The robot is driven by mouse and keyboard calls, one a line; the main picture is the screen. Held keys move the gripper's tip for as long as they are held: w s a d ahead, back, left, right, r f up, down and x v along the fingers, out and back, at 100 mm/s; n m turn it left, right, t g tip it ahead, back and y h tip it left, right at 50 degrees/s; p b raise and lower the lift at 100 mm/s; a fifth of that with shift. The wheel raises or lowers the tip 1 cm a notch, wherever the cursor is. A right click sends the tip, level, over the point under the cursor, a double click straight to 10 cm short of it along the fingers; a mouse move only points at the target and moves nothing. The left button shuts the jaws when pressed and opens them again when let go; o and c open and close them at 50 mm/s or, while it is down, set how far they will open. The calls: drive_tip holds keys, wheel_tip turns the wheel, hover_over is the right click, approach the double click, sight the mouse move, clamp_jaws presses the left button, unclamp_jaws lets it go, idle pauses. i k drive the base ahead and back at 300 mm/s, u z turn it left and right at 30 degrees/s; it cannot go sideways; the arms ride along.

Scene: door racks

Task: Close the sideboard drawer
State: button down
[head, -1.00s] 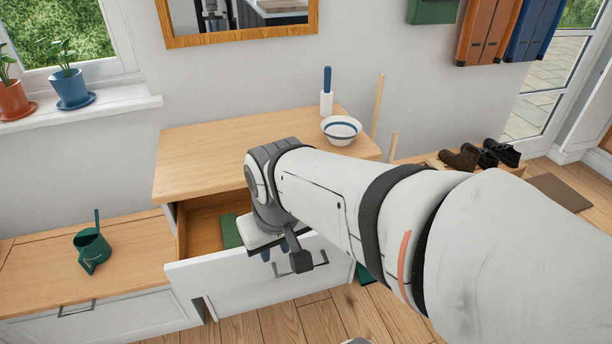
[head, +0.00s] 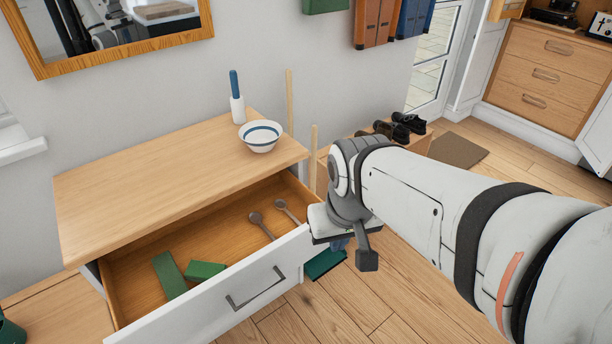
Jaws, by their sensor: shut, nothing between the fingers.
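The sideboard (head: 150,180) has a wooden top, and its drawer is pulled open toward me. The drawer's white front panel (head: 205,310) carries a dark bar handle (head: 256,289). Inside the drawer are two green blocks (head: 170,275) (head: 205,270) and two grey spoon-like utensils (head: 262,225) (head: 288,211). My gripper (head: 341,243) hangs pointing down by the right end of the drawer front. Its fingers are mostly hidden under its body; it is shut and holds nothing. I cannot tell whether it touches the panel.
A striped bowl (head: 261,136) and a blue-handled item in a white holder (head: 236,100) stand on the sideboard top. Two wooden sticks (head: 289,110) (head: 313,160) rise by its right end. A green object (head: 325,263) lies on the floor below my gripper.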

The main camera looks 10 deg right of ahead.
sight(223, 231)
drive_tip(key=z, duration=0.15)
drive_tip(key=k, duration=1.3)
drive_tip(key=u, duration=0.25)
drive_tip(key=i, duration=1)
drive_tip(key=u, duration=0.1)
